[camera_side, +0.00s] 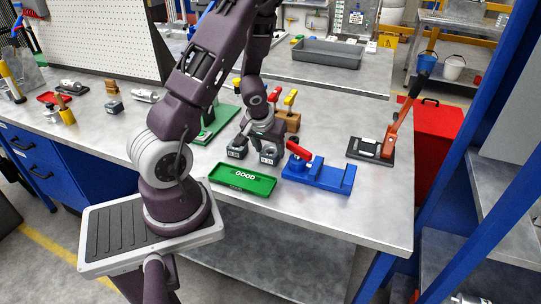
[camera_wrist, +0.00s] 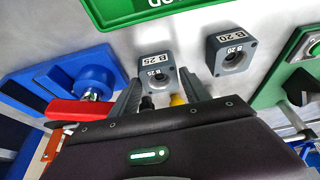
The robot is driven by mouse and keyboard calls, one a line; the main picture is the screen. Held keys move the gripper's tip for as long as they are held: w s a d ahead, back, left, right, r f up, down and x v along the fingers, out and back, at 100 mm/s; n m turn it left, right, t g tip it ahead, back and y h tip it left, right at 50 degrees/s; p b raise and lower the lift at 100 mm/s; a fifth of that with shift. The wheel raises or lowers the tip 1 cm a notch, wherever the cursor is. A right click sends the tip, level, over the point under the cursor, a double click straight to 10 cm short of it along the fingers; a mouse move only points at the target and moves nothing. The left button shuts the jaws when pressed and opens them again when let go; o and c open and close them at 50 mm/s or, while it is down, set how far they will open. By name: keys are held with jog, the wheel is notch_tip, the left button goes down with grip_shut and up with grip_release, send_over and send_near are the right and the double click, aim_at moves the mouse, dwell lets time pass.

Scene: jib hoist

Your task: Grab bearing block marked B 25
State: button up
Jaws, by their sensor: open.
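Two small dark grey bearing blocks with a round bore stand on the steel bench. In the wrist view, the left block (camera_wrist: 156,66) has a label that looks like B 25, and the right block (camera_wrist: 231,50) reads B 20. In the side view, the B 25 block (camera_side: 270,157) is the right one, nearer the blue vise, and the B 20 block (camera_side: 237,152) is to its left. My gripper (camera_wrist: 160,84) is open, pointing down, with its fingers either side of the B 25 block's near end in the wrist view. Contact cannot be told.
A green GOOD tray (camera_side: 243,180) lies in front of the blocks. A blue vise with red handle (camera_side: 318,173) stands close on the right. A green plate (camera_side: 217,124) and a wooden holder with coloured handles (camera_side: 288,120) are behind. A lever press (camera_side: 372,148) is farther right.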

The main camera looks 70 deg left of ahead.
jog(key=shift+w+a+f, duration=0.1)
jog(key=shift+f, duration=0.25)
grip_shut()
jog(key=shift+r, duration=0.15)
notch_tip(320, 180, up, 10)
dwell(0.6)
